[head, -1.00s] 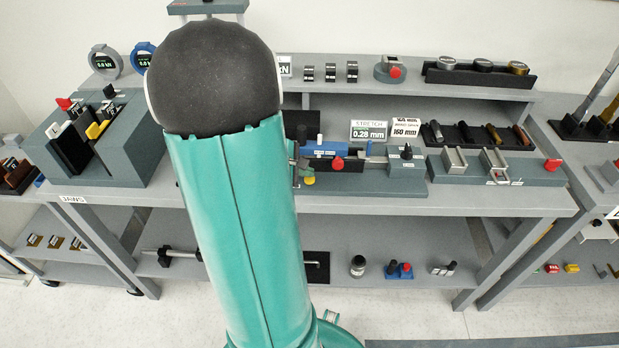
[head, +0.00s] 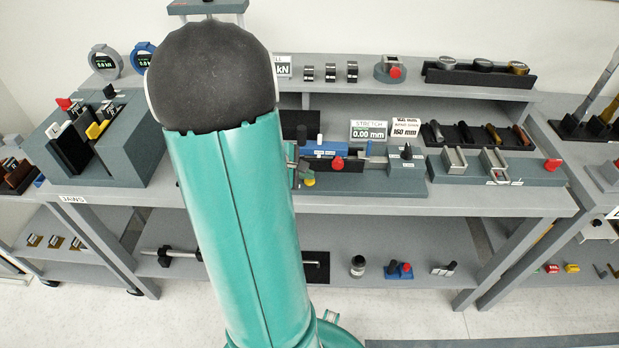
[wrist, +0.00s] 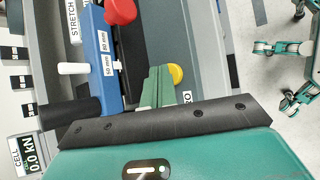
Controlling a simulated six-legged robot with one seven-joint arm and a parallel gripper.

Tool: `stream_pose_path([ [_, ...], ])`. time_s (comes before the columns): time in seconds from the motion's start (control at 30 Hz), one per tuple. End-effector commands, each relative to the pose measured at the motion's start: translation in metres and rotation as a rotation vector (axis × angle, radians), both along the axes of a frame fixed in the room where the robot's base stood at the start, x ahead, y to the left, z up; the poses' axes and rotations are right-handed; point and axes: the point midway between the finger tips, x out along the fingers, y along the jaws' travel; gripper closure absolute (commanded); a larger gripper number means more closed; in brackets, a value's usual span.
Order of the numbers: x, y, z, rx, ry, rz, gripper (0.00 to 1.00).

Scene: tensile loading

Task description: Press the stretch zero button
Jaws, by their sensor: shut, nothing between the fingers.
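The stretch display (head: 369,130) on the bench reads 0.00 mm. A yellow button (head: 309,182) sits at the front left of the stretch fixture (head: 408,178). In the wrist view the yellow button (wrist: 176,75) is right beside my green fingers, with a partly covered label ending in "RO" near it. My gripper (wrist: 158,84) is shut and empty, its fingertips at the button's left edge. I cannot tell whether they touch it. In the head view my arm hides most of the gripper.
A red knob (head: 337,163) and a blue scale bar (wrist: 100,50) with a white peg (wrist: 74,68) are close to my fingers. The jaws block (head: 130,150) stands left of my arm. A tray with specimens (head: 480,134) lies to the right.

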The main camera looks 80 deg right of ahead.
Motion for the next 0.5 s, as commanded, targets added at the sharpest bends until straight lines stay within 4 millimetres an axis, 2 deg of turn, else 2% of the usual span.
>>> stream_pose_path([
  [0.27, 0.0, 0.0, 0.001, 0.0, -0.001, 0.001, 1.0],
  [0.5, 0.001, 0.0, 0.013, -0.001, -0.001, 0.0, 1.0],
])
